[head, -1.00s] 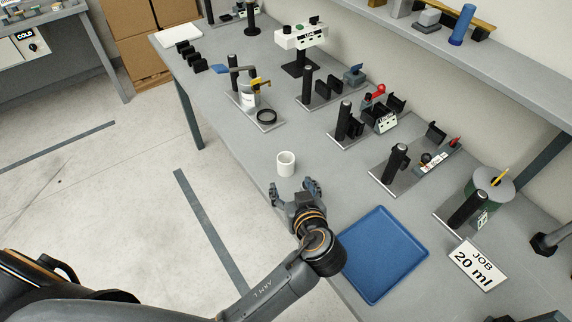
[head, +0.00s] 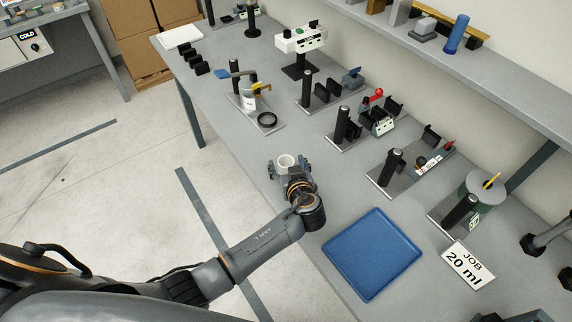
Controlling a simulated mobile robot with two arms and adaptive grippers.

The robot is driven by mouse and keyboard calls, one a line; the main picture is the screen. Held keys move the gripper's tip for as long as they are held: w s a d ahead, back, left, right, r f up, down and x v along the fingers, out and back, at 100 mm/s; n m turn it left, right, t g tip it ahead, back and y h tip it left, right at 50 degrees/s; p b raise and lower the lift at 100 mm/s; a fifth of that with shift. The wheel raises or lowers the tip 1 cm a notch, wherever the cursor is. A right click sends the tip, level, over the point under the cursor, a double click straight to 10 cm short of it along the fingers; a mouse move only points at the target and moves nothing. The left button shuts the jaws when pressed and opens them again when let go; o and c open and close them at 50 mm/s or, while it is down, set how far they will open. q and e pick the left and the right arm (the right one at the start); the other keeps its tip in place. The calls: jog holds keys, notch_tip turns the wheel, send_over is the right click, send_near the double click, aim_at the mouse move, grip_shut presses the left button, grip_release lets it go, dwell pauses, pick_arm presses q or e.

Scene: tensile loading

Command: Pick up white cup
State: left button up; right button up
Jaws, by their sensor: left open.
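Several fixtures with black posts, such as one near the centre right (head: 391,168), line the back.

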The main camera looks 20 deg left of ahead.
pick_arm(q)
jog(key=shift+x, duration=0.85)
jog(key=c, duration=1.1)
jog(key=shift+c, duration=0.3)
